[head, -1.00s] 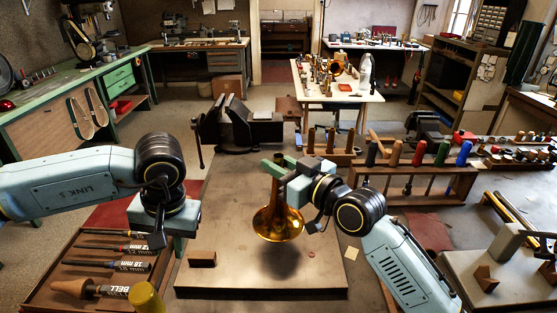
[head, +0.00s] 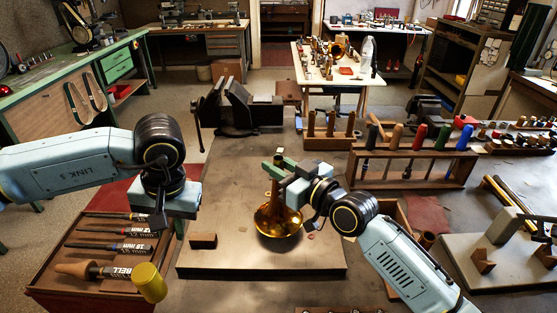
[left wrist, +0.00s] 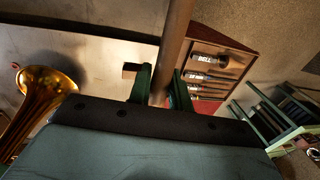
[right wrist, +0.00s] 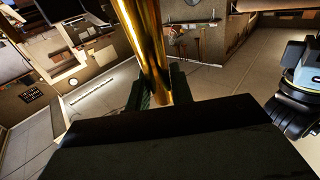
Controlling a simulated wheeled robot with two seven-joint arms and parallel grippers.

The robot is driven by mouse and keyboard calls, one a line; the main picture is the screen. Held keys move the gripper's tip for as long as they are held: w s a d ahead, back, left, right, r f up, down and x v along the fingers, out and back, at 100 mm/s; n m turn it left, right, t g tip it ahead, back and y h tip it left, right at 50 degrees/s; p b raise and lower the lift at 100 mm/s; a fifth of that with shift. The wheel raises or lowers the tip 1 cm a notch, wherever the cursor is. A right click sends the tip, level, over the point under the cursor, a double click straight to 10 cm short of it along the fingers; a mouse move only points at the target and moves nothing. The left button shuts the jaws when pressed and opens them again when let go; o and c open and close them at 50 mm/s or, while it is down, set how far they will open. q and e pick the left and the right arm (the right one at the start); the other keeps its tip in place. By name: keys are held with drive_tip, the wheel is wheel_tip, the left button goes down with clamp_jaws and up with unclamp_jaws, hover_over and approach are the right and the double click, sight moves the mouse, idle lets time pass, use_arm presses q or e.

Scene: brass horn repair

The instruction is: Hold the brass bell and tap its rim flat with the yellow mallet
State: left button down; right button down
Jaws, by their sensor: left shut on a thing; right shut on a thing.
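The brass bell (head: 278,219) is upright, flare down, above the grey-brown plate (head: 225,262) in the head view. I cannot tell whether its rim touches the plate. My right gripper (head: 283,172) is shut on the bell's narrow stem; in the right wrist view the shiny stem (right wrist: 150,50) stands between the fingers (right wrist: 158,88). My left gripper (head: 165,222) is shut on the mallet; its wooden handle (left wrist: 172,45) shows between the fingers (left wrist: 160,86). The yellow mallet head (head: 150,282) hangs over the tool tray's right corner, left of the plate. The bell also shows in the left wrist view (left wrist: 42,95).
A small wooden block (head: 203,240) lies on the plate's left side. A tool tray (head: 75,282) holds several tools at left. A vise (head: 240,110) stands behind the plate. A rack of coloured handles (head: 415,165) stands at right. The plate's front is mostly clear.

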drive_tip(key=shift+f, duration=1.75)
drive_tip(key=c, duration=1.3)
unclamp_jaws()
drive_tip(key=c, duration=0.9)
drive_tip(key=c, duration=2.2)
unclamp_jaws()
